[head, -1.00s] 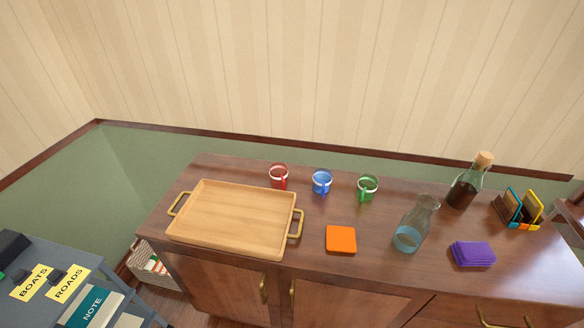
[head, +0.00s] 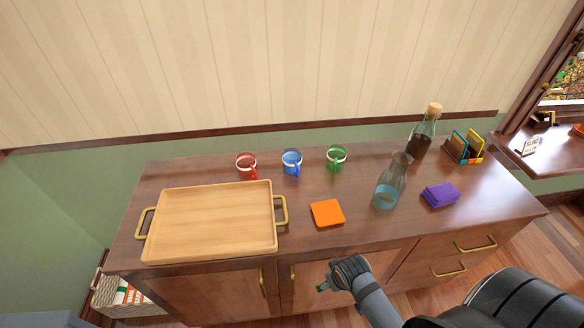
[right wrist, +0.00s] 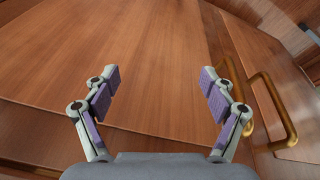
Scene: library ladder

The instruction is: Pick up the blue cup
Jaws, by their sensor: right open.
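The blue cup (head: 291,161) stands upright on the wooden sideboard (head: 360,215), between the red cup (head: 246,166) and the green cup (head: 336,157). A white band runs round it and its handle faces the front. My right gripper (head: 328,279) is low in front of the sideboard, well short of the cups. In the right wrist view my right gripper (right wrist: 160,92) is open and empty, with the wooden cabinet front beyond its fingers. My left gripper is not in view.
A wooden tray (head: 210,222) with brass handles fills the sideboard's left. An orange square (head: 327,213) lies in front of the cups. A glass carafe (head: 390,182), purple cloth (head: 440,195), corked bottle (head: 422,136) and a rack (head: 464,147) stand to the right. Brass handles (right wrist: 273,108) protrude from the front.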

